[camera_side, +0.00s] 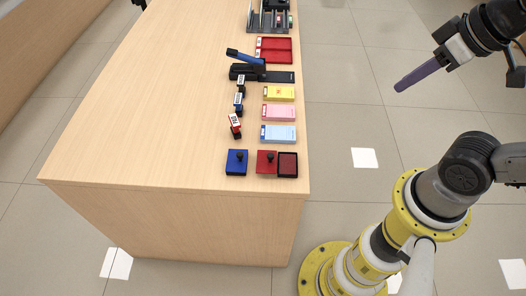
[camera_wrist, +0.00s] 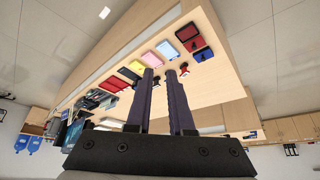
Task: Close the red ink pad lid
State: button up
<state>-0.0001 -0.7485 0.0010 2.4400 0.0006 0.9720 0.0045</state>
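The red ink pad (camera_side: 288,165) lies open at the near right corner of the counter. Its dark-framed red pad is on the right, and its red lid (camera_side: 262,168) with a black knob lies directly to its left. In the wrist view the open pad (camera_wrist: 187,31) and the red lid (camera_wrist: 195,43) show at upper right. My gripper (camera_side: 398,88) is in the air to the right of the counter, well away from the pad. In the wrist view its two purple fingers (camera_wrist: 160,74) stand apart with nothing visible between them.
A blue ink pad (camera_side: 237,168) with a black knob sits left of the red lid. Blue (camera_side: 279,134), pink (camera_side: 279,113) and yellow (camera_side: 280,94) pads line the right edge, with small stamps (camera_side: 235,125) beside them. A stapler (camera_side: 247,71) is behind. The counter's left side is clear.

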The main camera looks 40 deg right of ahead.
jog(key=w+r, duration=0.1)
jog(key=r, duration=0.1)
jog(key=w+r, duration=0.2)
jog(key=shift+a, duration=0.15)
grip_shut()
jog(key=w+a+n+g, duration=0.1)
jog(key=w+a+g, duration=0.15)
jog(key=w, duration=0.65)
jog(key=w+a+n+g, duration=0.1)
jog(key=w+a+g, duration=0.15)
jog(key=w, duration=0.65)
jog(key=w+a+f+g, duration=0.2)
jog(key=w+a+f, duration=0.4)
jog(key=w+f, duration=0.3)
jog(key=n+g+h, duration=0.1)
jog(key=n+g, duration=0.1)
send_near(266, 159)
jog(key=w+f, duration=0.1)
jog(key=f, duration=0.1)
jog(key=w+a+f, duration=0.1)
jog(key=shift+w+f, duration=0.2)
jog(key=shift+f, duration=0.2)
jog(key=s, duration=0.2)
jog(key=shift+s+d+f, duration=0.3)
jog(key=shift+d, duration=0.1)
jog(key=shift+s+d, duration=0.2)
jog(key=shift+s, duration=0.4)
